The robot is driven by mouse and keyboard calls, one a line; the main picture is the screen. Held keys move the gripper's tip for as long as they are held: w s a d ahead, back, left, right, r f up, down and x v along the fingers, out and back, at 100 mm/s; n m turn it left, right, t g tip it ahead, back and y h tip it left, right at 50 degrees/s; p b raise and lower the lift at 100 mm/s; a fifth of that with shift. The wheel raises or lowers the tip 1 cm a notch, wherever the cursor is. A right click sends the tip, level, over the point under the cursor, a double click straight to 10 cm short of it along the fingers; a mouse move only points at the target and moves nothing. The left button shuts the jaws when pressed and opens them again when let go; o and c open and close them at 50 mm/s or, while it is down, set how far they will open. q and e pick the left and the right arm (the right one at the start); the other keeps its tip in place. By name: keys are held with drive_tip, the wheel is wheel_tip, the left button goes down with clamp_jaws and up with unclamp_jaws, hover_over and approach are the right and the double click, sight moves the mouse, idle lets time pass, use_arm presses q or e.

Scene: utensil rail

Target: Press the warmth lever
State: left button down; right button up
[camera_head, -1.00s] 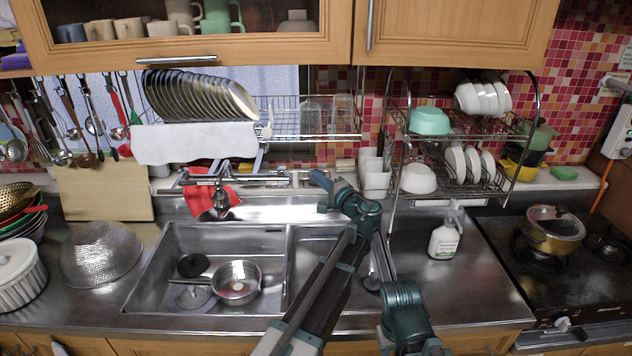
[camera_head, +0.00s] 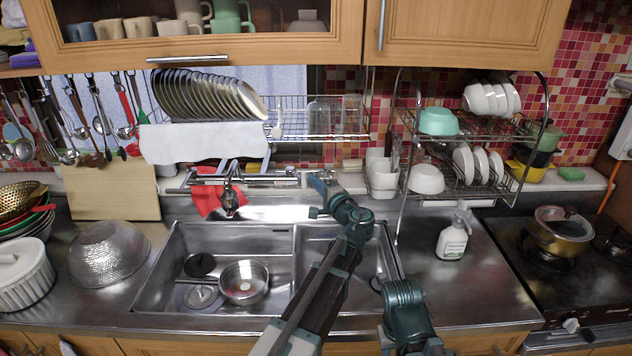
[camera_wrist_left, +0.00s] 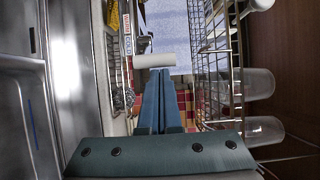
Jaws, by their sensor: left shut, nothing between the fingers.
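The wall tap (camera_head: 232,192) with its chrome crossbar stands behind the sink in the head view. A pale cylinder (camera_head: 304,180) sits at the crossbar's right end; a pale cylinder also shows in the left wrist view (camera_wrist_left: 154,61). Beside it there is a small label strip (camera_wrist_left: 128,38) with red and blue lettering. I cannot make out a separate warmth lever. My left gripper (camera_head: 317,184) is just right of the crossbar's end. In the left wrist view its fingers (camera_wrist_left: 156,72) are shut and empty, tips close to the cylinder; contact is unclear.
A wire dish rack (camera_head: 455,195) stands right of my gripper, and a hanging rack (camera_head: 340,130) with glasses is above it. The double sink (camera_head: 170,270) lies in front, with a pan (camera_head: 243,282) inside. A soap bottle (camera_head: 453,240) stands on the counter.

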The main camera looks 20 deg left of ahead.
use_arm(q)
drive_tip(key=shift+s+a+h, duration=0.15)
drive_tip(key=shift+s+h, duration=0.1)
drive_tip(key=shift+h, duration=0.05)
drive_tip(key=shift+s+a+m+t+h, duration=0.45)
drive_tip(key=shift+s+m+t+h, duration=0.15)
drive_tip(key=shift+m+t, duration=0.1)
drive_tip(key=s+a+m+h, duration=0.1)
drive_tip(key=s+a, duration=0.2)
drive_tip(key=a, duration=0.6)
drive_tip(key=shift+s+a+t, duration=0.15)
drive_tip(key=shift+a+t, duration=0.2)
drive_tip(key=shift+t, duration=0.05)
drive_tip(key=shift+a+r, duration=0.1)
drive_tip(key=shift+a, duration=0.05)
